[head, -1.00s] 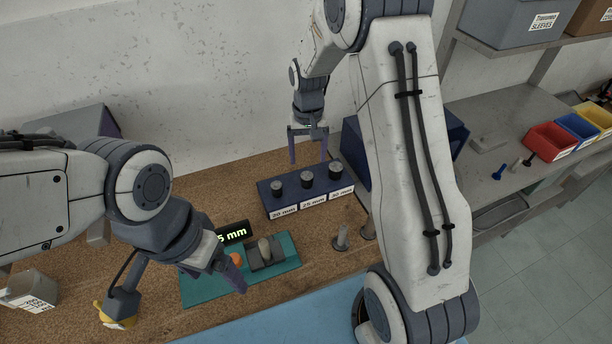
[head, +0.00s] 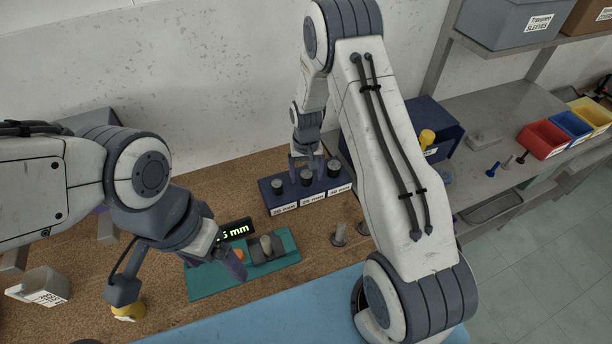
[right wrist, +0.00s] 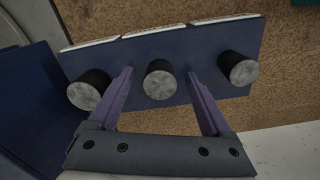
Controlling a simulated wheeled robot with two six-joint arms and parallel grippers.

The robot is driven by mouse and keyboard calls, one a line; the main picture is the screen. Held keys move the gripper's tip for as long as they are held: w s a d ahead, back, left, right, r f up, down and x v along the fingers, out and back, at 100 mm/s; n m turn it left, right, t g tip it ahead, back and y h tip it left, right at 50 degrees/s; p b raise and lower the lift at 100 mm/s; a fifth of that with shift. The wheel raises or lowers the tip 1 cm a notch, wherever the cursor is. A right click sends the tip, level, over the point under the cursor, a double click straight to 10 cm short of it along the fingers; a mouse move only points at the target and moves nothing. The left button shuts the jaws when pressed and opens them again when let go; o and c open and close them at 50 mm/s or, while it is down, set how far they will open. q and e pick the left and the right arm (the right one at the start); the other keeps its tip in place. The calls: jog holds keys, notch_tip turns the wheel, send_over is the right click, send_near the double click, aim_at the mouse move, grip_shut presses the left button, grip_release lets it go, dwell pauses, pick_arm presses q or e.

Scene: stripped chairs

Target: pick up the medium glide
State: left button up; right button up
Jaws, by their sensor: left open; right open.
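The medium glide (head: 306,174) is the middle of three dark, grey-topped glides on a blue rack (head: 270,203) labelled by size. My right gripper (head: 307,162) is open above the rack, its fingers pointing down on either side of the middle glide. In the right wrist view the middle glide (right wrist: 158,80) shows between the two open purple fingers (right wrist: 158,88), not visibly touched by them. The small glide (head: 277,186) and the large glide (head: 333,167) stand to its sides. My left gripper (head: 238,264) is open and low over the teal mat.
The teal mat (head: 210,287) bears a grey fixture (head: 262,248) and an orange piece, with a lit display (head: 236,229) reading "5 mm", partly hidden. A blue bin (head: 432,125) is behind my right arm.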

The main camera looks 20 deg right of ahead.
aim_at(311, 174)
grip_shut()
jog(key=shift+r, duration=0.1)
jog(key=shift+r+b, duration=0.35)
jog(key=shift+r, duration=0.1)
jog(key=r, duration=0.1)
jog(key=d+r+b, duration=0.1)
jog(key=r+b, duration=0.1)
jog(key=shift+s+d+r, duration=0.2)
jog(key=shift+s+r, duration=0.05)
jog(key=shift+s, duration=0.05)
jog(key=s+d+r+b, duration=0.3)
jog(key=s+d+r, duration=0.2)
jog(key=d, duration=0.4)
jog(key=shift+r, duration=0.75)
